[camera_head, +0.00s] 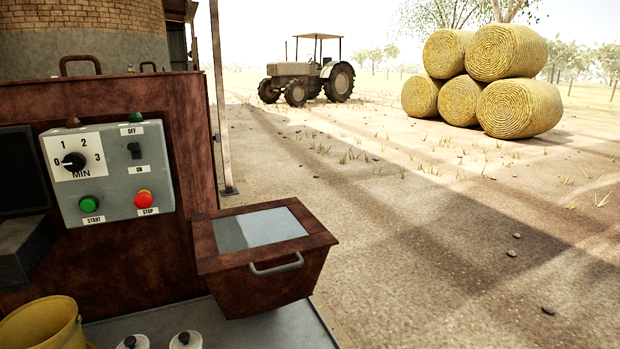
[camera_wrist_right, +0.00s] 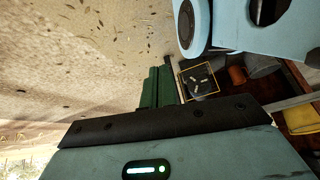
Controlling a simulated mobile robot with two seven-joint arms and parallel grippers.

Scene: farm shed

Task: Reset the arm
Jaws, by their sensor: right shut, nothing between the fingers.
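My right gripper (camera_wrist_right: 162,87) shows in the right wrist view as a teal body with a dark screwed plate and a lit indicator, with green fingers beyond the plate. The fingers are together and hold nothing. They are over pale ground, close to the picture's middle. Neither gripper shows in the head view, and my left gripper is in no view. The head view shows a rusty machine (camera_head: 120,262) with a grey control panel (camera_head: 110,180). The panel carries a dial (camera_head: 74,161), a switch (camera_head: 135,150), a green START button (camera_head: 88,204) and a red STOP button (camera_head: 143,198).
A rusty bin with a handle (camera_head: 276,266) juts from the machine's right side. A yellow bucket (camera_head: 44,326) and two white-topped items (camera_head: 186,340) stand at the lower left. Open ground lies right, with a tractor (camera_head: 308,75) and hay bales (camera_head: 519,107) far off.

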